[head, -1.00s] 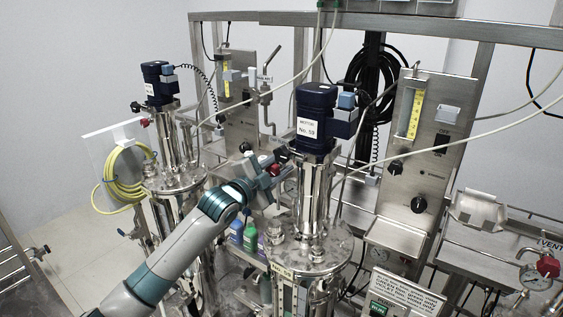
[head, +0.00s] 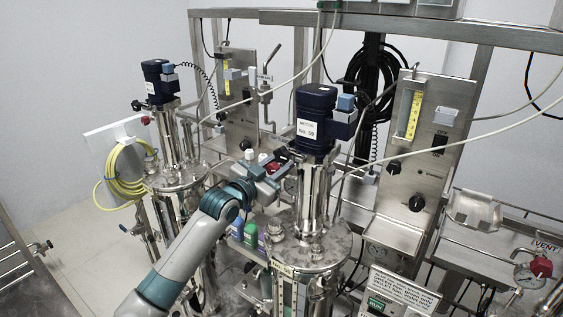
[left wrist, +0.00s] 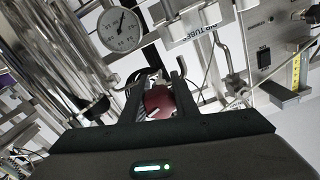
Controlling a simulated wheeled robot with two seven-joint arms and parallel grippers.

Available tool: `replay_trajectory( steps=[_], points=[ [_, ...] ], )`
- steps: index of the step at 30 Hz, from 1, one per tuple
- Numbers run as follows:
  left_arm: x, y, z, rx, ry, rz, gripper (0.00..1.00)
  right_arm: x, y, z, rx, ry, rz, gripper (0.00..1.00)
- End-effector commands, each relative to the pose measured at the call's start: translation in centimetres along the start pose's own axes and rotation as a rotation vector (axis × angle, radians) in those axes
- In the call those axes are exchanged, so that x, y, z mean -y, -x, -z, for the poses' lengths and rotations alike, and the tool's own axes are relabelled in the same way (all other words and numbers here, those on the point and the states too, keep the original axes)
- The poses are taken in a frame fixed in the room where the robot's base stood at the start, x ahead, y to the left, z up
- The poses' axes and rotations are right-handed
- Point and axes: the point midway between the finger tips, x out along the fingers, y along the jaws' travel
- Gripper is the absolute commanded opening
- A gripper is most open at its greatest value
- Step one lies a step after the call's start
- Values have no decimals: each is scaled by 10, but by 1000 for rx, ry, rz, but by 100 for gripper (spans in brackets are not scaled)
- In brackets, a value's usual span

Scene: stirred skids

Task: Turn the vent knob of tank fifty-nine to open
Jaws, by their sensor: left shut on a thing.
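The tank with the motor labelled No. 59 (head: 309,130) stands in the middle of the head view, with a shiny column below the motor. My left gripper (head: 276,163) reaches in from the left, just left of this column. In the left wrist view, my left gripper (left wrist: 158,85) is shut on a red knob (left wrist: 160,103), with a dark finger on each side. In the head view the knob is mostly hidden by the gripper. I cannot read an open or closed mark on it. My right gripper is in neither view.
Another tank with a blue motor (head: 158,82) stands at the left. A steel control panel (head: 415,150) is at the right. Another red knob (head: 541,267) sits by a VENT label at far right. A gauge (left wrist: 121,29) is near the gripper. Loose cables cross above.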

Motion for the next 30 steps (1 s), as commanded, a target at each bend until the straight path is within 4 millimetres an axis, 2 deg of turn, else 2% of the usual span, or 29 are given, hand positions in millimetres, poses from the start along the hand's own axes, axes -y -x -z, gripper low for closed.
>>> replay_trajectory(
  steps=[16, 17, 19, 30],
  points=[
    [-1, 0, -2, 4, 40, -1, 4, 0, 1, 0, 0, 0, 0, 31],
    [-1, 0, -2, 4, 40, -1, 29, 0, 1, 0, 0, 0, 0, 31],
    [-1, 0, -2, 4, 40, -1, 46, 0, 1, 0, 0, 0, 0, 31],
    [0, 1, -1, 1, 38, -1, 46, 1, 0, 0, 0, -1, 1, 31]
  ],
)
